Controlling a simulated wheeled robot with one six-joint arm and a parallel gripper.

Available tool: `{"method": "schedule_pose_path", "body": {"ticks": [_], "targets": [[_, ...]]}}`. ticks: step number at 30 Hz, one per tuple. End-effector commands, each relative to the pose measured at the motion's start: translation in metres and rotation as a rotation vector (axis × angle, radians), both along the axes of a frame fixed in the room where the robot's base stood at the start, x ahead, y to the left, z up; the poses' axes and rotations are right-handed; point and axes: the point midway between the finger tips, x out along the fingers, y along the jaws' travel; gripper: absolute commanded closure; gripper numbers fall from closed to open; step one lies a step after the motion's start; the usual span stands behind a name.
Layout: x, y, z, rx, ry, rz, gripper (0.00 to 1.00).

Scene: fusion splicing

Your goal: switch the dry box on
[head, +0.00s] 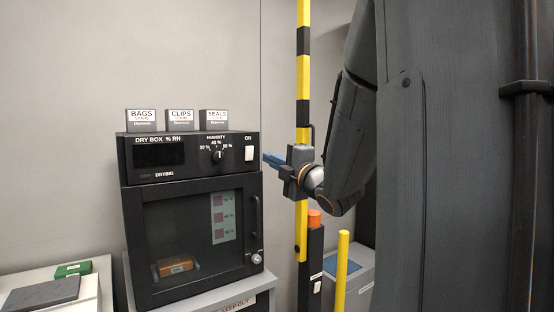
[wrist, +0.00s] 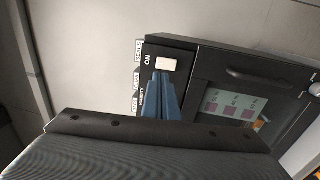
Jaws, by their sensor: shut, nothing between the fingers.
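The black dry box (head: 134,240) stands on a grey cabinet at the centre left. Its upper panel has a dark display (head: 159,155), a humidity knob (head: 217,155) and a white switch (head: 249,153) at the right end. In the wrist view, the switch (wrist: 166,64) is beside the word ON. My gripper (head: 267,159) is right of the panel, its blue fingers pointing at it. In the wrist view, the closed fingertips (wrist: 162,77) appear just below the switch; I cannot tell whether they touch the panel. Nothing is held.
Small boxes labelled BAGS (head: 142,120), CLIPS (head: 180,120) and SEALS (head: 213,120) stand on top of the dry box. A yellow-black striped post (head: 303,70) is close behind my gripper. A yellow bollard (head: 342,270) stands lower right. The box door (head: 165,225) is shut.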

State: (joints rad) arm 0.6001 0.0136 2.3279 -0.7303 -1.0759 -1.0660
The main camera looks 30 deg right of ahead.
Motion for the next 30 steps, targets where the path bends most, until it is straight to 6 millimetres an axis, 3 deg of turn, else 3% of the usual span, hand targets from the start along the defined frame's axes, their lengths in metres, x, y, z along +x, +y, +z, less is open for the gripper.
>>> {"method": "schedule_pose_path", "body": {"ticks": [6, 13, 19, 30], "targets": [[0.043, 0.002, 0.007, 0.001, 0.002, 0.002, 1.0], [0.075, 0.003, 0.012, 0.0, 0.001, 0.001, 1.0], [0.086, 0.003, 0.013, -0.001, 0.0, 0.0, 1.0], [0.087, 0.002, 0.012, -0.001, 0.002, -0.001, 1.0]]}}
